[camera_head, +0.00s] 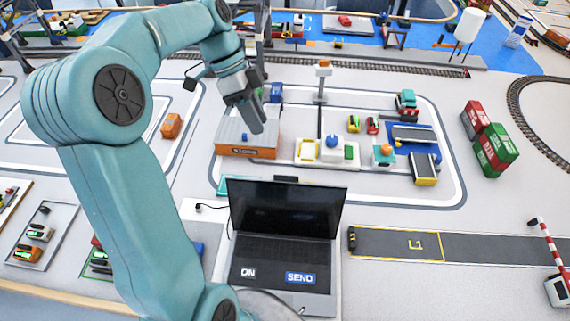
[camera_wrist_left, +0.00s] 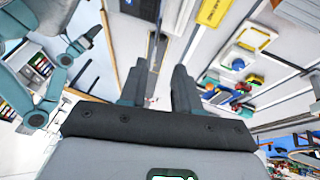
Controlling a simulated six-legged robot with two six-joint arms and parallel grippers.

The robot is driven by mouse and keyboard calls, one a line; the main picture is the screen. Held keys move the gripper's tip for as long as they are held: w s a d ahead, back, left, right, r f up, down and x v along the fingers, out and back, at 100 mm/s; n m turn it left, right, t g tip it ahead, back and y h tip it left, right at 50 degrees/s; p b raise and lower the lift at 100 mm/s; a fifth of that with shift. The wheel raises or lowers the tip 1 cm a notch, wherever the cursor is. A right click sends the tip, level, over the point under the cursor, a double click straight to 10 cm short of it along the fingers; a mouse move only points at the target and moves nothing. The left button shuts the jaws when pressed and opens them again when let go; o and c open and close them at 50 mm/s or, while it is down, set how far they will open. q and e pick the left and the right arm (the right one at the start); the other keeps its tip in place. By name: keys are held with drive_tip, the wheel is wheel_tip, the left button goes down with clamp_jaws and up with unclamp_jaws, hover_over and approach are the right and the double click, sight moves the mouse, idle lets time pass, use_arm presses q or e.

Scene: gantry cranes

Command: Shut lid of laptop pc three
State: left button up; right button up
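The laptop (camera_head: 282,250) stands on a pale stand at the lower middle of the head view. Its dark-screened lid (camera_head: 287,208) is up, and its base carries an ON label and a blue SEND label. My left gripper (camera_head: 258,128) is behind and above the laptop in the picture, apart from the lid, pointing down over an orange-sided box. In the left wrist view its two fingers (camera_wrist_left: 158,92) stand apart with nothing between them. My right gripper is in neither view.
An orange-sided box (camera_head: 246,153) and a model yard with a blue dome (camera_head: 332,141) lie behind the laptop. Stacked containers (camera_head: 490,140) stand at right. The L1 road (camera_head: 480,247) and a striped barrier (camera_head: 547,245) are right of the laptop. White floor lies between.

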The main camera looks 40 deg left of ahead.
sight(286, 176)
use_arm(q)
drive_tip(key=p+x, duration=0.1)
drive_tip(key=x, duration=1.3)
drive_tip(key=shift+d+r, duration=0.1)
drive_tip(key=shift+d, duration=0.15)
drive_tip(key=shift+f, duration=0.25)
drive_tip(key=shift+s+f, duration=0.15)
drive_tip(key=shift+s, duration=0.05)
drive_tip(key=shift+w, duration=0.15)
drive_tip(key=shift+c, duration=0.9)
drive_tip(key=shift+d, duration=0.1)
clamp_jaws()
